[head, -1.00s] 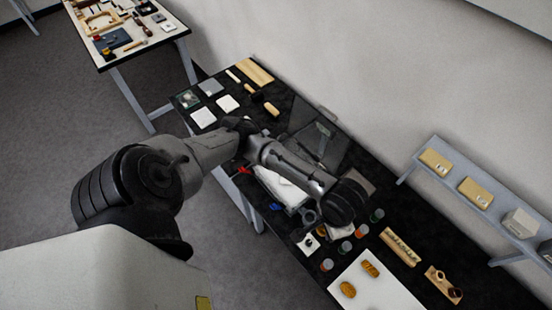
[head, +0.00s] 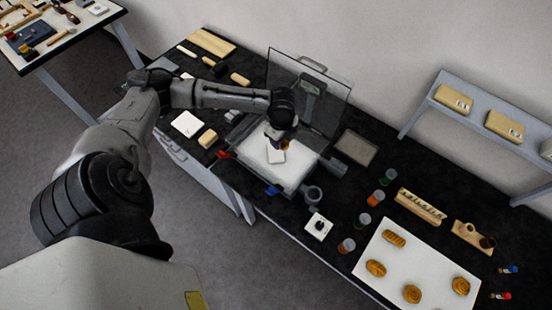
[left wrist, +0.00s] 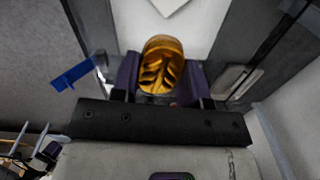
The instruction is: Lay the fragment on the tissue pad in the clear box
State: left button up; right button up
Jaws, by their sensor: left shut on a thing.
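The clear box (head: 318,165) stands on the black bench with its transparent lid (head: 335,107) raised at the back. A broad white surface, which looks like the tissue pad (head: 258,163), fills the inside, with a smaller white square (head: 276,156) over it. My left gripper (head: 284,145) is over the box, shut on the ribbed golden fragment (left wrist: 160,64). In the left wrist view the fragment sits between the jaws, with the white pad (left wrist: 205,22) beyond it. The gap between fragment and pad is hard to judge. My right gripper is out of view.
A white board (head: 385,290) with several gilt pieces lies at the right. A red clip (head: 226,155) and a blue clip (head: 272,190) are at the box's near side.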

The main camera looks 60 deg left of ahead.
pick_arm(q)
jog(key=a+f+m+b, duration=0.2)
jog(key=a, duration=0.2)
send_over(276, 152)
notch_tip(276, 152, down, 6)
jog(key=shift+f, duration=0.25)
jog(key=shift+d+f, duration=0.1)
jog(key=shift+f, duration=1.8)
jog(key=shift+f, duration=0.1)
jog(key=o, duration=0.9)
